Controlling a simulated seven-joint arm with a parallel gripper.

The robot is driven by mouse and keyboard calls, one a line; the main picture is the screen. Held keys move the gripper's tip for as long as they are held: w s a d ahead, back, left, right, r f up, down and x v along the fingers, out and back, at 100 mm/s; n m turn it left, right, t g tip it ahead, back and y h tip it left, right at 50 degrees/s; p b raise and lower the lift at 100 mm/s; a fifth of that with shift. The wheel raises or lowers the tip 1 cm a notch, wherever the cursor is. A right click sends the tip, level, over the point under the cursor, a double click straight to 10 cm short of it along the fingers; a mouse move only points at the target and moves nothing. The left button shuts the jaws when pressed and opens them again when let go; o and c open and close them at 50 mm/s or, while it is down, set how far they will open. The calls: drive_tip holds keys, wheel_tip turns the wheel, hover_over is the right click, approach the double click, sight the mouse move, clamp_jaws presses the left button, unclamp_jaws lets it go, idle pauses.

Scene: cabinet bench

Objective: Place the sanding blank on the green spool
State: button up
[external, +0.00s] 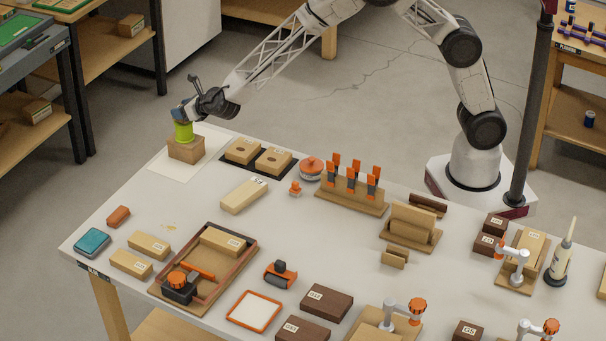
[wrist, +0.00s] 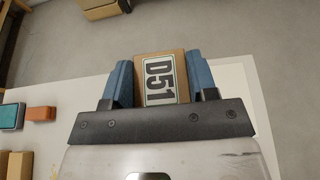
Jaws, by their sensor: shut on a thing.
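The sanding blank (wrist: 165,80) is a tan block with a "D51" label, between the two blue fingers of my gripper (wrist: 160,82) in the wrist view. My gripper (external: 183,116) is shut on it, at the far left corner of the bench in the external view. The lime-green spool (external: 183,132) stands upright on a brown wooden block (external: 186,150), directly below the fingers. The fingers hide most of the blank in the external view. I cannot tell whether the blank touches the spool. The spool is hidden in the wrist view.
The wooden block stands on a white sheet (external: 160,170). Right of it, a dark mat (external: 232,161) holds two blocks with holes. A tool rack (external: 350,195), tray (external: 252,245), clamps and loose blocks fill much of the bench. The space above the spool's corner is otherwise clear.

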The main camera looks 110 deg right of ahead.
drive_tip(key=shift+f, duration=0.35)
drive_tip(key=shift+f, duration=0.1)
drive_tip(key=o, duration=0.9)
drive_tip(key=shift+o, duration=0.2)
drive_tip(key=shift+s+a+r, duration=0.3)
drive_tip(key=shift+a+r, duration=0.05)
drive_tip(key=shift+a, duration=0.05)
drive_tip(key=v, duration=1.1)
drive_tip(key=shift+s+f, duration=0.1)
drive_tip(key=shift+f, duration=0.05)
